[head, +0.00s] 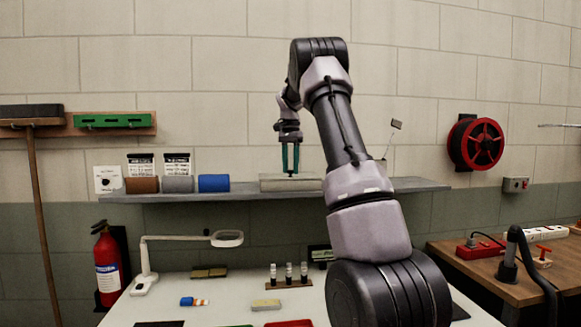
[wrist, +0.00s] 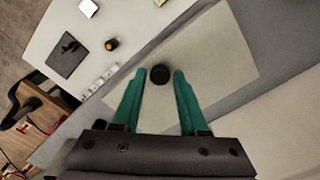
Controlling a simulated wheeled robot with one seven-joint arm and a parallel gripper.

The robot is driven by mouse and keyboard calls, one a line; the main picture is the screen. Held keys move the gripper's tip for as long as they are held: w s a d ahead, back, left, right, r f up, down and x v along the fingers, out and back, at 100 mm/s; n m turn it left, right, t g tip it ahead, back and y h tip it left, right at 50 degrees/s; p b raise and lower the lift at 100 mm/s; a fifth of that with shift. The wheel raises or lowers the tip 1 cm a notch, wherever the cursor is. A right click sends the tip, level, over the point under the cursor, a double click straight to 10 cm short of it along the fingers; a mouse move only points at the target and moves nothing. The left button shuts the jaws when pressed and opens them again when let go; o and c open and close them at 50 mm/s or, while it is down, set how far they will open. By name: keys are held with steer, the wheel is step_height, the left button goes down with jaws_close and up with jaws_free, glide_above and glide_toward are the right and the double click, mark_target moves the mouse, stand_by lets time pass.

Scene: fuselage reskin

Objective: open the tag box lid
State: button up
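The tag box (head: 305,184) is a low beige box on the wall shelf. Its pale flat lid shows from above in the wrist view (wrist: 215,45) and looks closed. A round black knob (wrist: 160,75) stands on the lid. My gripper (head: 290,171) points straight down over the box, with its two teal fingers apart. In the wrist view the fingertips of my gripper (wrist: 159,72) lie on either side of the knob, with a small gap showing on each side. I cannot tell how far the tips are above the lid.
The grey shelf (head: 240,192) also carries brown, grey and blue rolls (head: 214,183) to the left. Below is a white table (head: 225,293) with a lamp (head: 146,270) and small items. A red reel (head: 477,143) hangs on the wall at right.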

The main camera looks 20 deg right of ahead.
jaws_close()
stand_by(1.2)
